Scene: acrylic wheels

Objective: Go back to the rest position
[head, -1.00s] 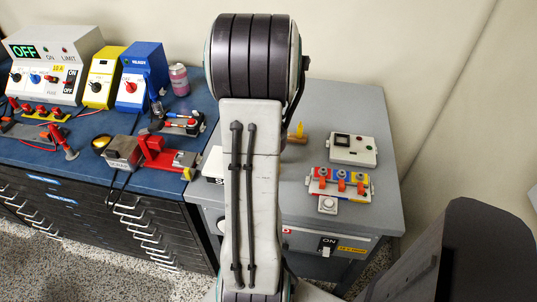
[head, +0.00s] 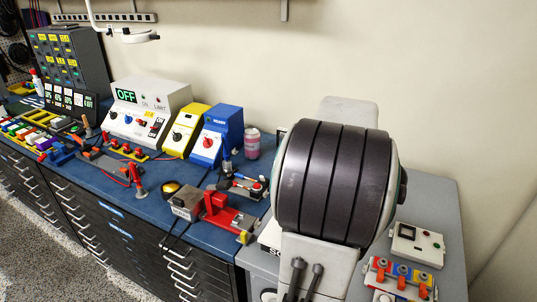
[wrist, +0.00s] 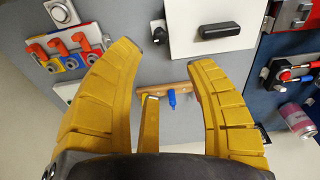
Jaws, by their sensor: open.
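My gripper (wrist: 164,54) shows in the wrist view with its yellow fingers spread wide, open and empty. A wooden piece with a blue tip (wrist: 172,99) lies on the grey surface, seen between the fingers. A third yellow part (wrist: 150,122) stands between the fingers and overlaps that piece. In the head view my arm's dark ribbed joint fills the right of centre. My gripper is not in the head view.
A grey cabinet top holds a white control box (head: 416,244) and a panel with orange levers (head: 399,281). A blue-topped workbench (head: 119,188) to the left carries power supplies, a red vise (head: 217,208) and a pink can (head: 252,143). The wall behind is mostly bare.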

